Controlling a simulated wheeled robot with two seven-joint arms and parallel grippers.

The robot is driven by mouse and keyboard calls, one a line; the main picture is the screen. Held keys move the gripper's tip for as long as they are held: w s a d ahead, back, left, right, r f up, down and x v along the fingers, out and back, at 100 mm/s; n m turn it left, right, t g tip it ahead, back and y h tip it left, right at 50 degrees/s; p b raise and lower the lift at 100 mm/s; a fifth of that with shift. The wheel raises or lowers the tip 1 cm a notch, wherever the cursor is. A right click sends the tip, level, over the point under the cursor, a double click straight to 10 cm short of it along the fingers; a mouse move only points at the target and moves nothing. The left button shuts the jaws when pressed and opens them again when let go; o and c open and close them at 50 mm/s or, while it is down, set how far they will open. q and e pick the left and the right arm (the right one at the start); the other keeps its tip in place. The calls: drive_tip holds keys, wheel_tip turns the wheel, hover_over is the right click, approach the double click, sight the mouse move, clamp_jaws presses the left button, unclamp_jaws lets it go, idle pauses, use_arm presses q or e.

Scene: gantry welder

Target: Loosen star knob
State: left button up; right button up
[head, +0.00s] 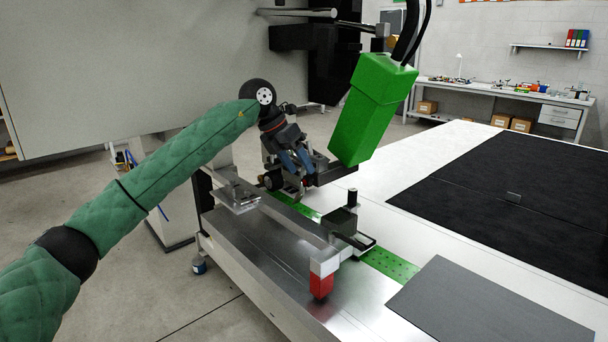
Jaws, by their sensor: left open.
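My left gripper (296,168) reaches in from the left on its green-sleeved arm and points down. Its two blue-grey fingers are apart, over the dark fixture (326,173) at the far part of the welder's bed. A round black knob-like part (272,180) shows just left of and below the fingers. I cannot tell whether it is the star knob, or whether the fingers touch anything; the space between them is too small to make out. Another black upright knob (352,197) stands on the nearer clamp, apart from the gripper. My right gripper is out of view.
A large green welding head (372,110) hangs tilted just right of the gripper. A metal bar with a red-ended block (321,282) crosses the steel bed (250,250). A grey sheet (485,305) lies at front right. Black mats cover the table at right.

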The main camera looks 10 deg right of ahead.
sight(303, 176)
use_arm(q)
drive_tip(key=x, duration=0.4)
drive_tip(key=shift+w+f, duration=0.15)
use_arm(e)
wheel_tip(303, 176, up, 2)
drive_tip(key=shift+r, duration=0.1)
use_arm(q)
drive_tip(key=shift+a, duration=0.1)
drive_tip(key=c, duration=1)
